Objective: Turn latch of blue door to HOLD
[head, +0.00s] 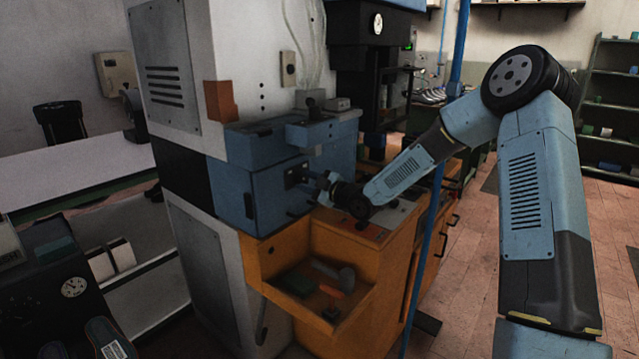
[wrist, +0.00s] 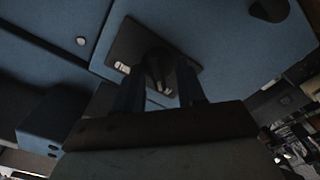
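The blue door (head: 272,200) is the front of a blue box on the machine's side and looks closed. Its latch is a dark knob (wrist: 157,66) on a dark plate (wrist: 125,42) in the wrist view, with small pale markings to its left and below it. The plate also shows in the head view (head: 296,175). My gripper (wrist: 160,78) faces the plate with its two dark fingers apart, one on each side of the knob. I cannot tell whether the fingers touch the knob. In the head view my gripper (head: 316,183) is small and close to the door.
A dark handle (head: 249,206) is on the door's left part. Below is an orange open tray (head: 268,262) holding a hammer-like tool and other items. A blue pole (head: 428,235) stands right of the machine, near my arm. The floor at right is mostly clear.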

